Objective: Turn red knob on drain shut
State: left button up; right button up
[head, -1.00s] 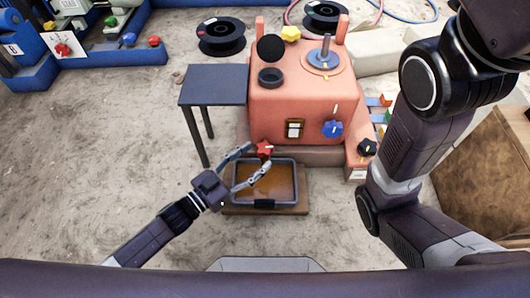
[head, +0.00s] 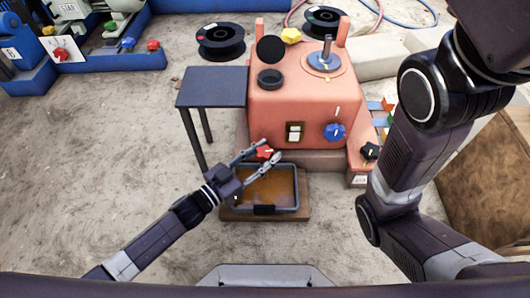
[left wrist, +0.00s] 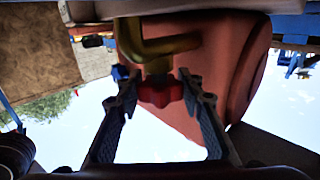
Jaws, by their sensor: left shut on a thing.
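The red star-shaped knob (head: 264,152) sits low on the front of the salmon-coloured crusher (head: 290,108), just above the drain tray. In the left wrist view the red knob (left wrist: 160,91) shows below a bent brass pipe (left wrist: 160,48). My left gripper (head: 270,151) reaches in from the left, its two fingers on either side of the knob and shut on it. The left wrist view shows both fingertips (left wrist: 158,84) flanking the knob. My right arm fills the right side of the head view; its gripper is out of the picture.
A dark tray (head: 297,192) with brown liquid lies on a wooden board right under the knob. A small dark table (head: 212,87) stands to the left of the crusher. A blue knob (head: 334,132) and a black knob (head: 369,152) sit to the right. Sandy floor is open at left.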

pick_arm(q)
jog(key=shift+r+m+g+h, duration=0.1)
jog(key=shift+m+g+h, duration=0.2)
jog(key=shift+c, duration=0.7)
jog(key=shift+m+g+h+p, duration=0.4)
jog(key=shift+m+g+h, duration=0.1)
jog(key=shift+g, duration=0.1)
jog(key=o, duration=1.2)
jog(key=v, duration=1.2)
